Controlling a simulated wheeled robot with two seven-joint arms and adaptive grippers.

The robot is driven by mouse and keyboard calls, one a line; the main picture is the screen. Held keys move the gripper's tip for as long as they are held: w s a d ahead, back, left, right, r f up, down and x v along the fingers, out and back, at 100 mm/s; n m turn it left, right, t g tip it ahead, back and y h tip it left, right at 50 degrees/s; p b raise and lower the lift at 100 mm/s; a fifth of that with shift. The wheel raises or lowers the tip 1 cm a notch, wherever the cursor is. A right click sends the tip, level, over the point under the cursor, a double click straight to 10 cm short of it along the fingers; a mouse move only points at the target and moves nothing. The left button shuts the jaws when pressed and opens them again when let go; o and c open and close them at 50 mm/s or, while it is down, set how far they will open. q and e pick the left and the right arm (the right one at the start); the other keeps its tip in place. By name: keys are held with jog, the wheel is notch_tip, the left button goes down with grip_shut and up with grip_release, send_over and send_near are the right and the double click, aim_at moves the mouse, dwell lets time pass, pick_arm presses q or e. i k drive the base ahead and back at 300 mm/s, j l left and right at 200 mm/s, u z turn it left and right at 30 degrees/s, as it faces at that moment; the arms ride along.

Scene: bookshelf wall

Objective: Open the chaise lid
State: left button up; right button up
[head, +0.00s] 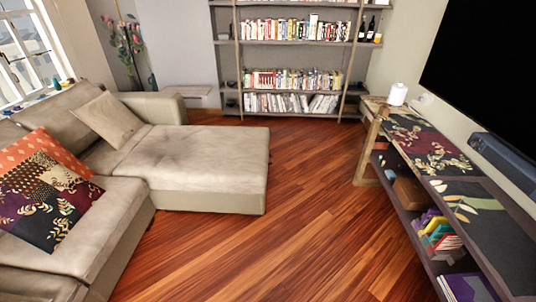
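The beige sofa's chaise (215,190) extends toward the middle of the room at the left of the head view. Its flat cushioned top, the chaise lid (200,155), lies level and closed on the base. A beige pillow (107,118) leans against the backrest at the chaise's far left end. Neither of my grippers shows in the head view.
Patterned cushions (45,190) lie on the sofa at left. A low console (445,165) with books and a white jar (397,94) stands at right below a wall screen (490,60). A bookshelf (290,55) is at the back. The wooden floor (300,220) between is clear.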

aim_at(199, 188)
jog(key=i+l, duration=0.15)
jog(key=l, duration=0.15)
jog(key=i+l+u, duration=0.15)
jog(key=l, duration=0.15)
jog(key=i+l, duration=0.15)
jog(key=l, duration=0.15)
jog(key=i+l+u, duration=0.15)
jog(key=l, duration=0.15)
jog(key=i+l, duration=0.15)
jog(key=l, duration=0.2)
jog(key=i+l+u, duration=0.1)
jog(key=i+l, duration=0.3)
jog(key=i, duration=0.3)
jog(key=i+l, duration=0.45)
jog(key=i, duration=0.2)
jog(key=i+l+u, duration=0.15)
jog(key=i+l, duration=0.35)
jog(key=i, duration=0.2)
